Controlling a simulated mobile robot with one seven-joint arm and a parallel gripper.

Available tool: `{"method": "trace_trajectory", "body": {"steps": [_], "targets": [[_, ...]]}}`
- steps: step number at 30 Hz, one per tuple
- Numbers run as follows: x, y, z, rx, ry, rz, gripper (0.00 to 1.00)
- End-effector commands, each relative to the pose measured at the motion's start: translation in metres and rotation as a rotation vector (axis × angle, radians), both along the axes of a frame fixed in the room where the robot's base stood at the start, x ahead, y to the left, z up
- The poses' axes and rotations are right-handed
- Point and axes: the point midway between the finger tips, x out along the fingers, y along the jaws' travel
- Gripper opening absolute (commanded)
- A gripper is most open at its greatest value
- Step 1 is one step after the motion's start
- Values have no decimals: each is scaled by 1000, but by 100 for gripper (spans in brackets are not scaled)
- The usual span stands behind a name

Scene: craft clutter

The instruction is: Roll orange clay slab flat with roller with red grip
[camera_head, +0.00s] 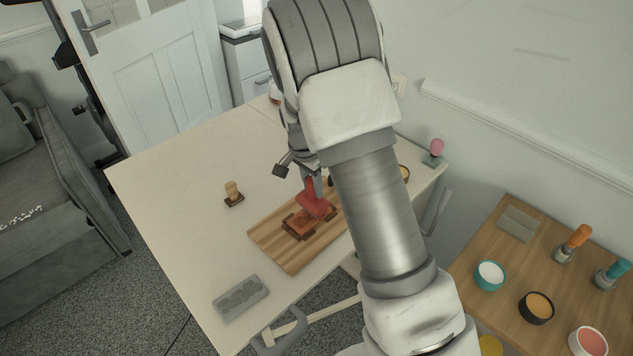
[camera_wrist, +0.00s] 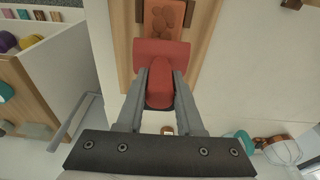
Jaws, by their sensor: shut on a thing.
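The orange clay slab (camera_head: 297,226) lies on a striped wooden board (camera_head: 285,262) on the cream table; it also shows at the top of the wrist view (camera_wrist: 166,16), with a raised pattern. The roller with red grip (camera_head: 317,201) is over the slab's near-gripper end in the wrist view, its red cylinder (camera_wrist: 162,53) lying across it. I cannot tell whether it touches the clay. My gripper (camera_wrist: 160,78) is shut on the red grip (camera_wrist: 160,85), one finger on each side. In the head view my arm partly hides the gripper and the board's right side.
A wooden stamp (camera_head: 233,193) stands left of the board. A grey moulded tray (camera_head: 240,298) lies at the table's front. A pink-topped tool (camera_head: 436,149) stands at the far right corner. A side table (camera_head: 503,255) holds bowls and tools. The cream table's left part is clear.

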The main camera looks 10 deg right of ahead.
Motion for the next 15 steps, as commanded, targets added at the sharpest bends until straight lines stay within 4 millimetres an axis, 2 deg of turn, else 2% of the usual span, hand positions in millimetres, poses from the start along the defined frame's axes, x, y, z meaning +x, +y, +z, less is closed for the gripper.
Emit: {"method": "trace_trajectory", "body": {"steps": [15], "targets": [[-5, 6, 0, 0, 4, 1, 0]]}}
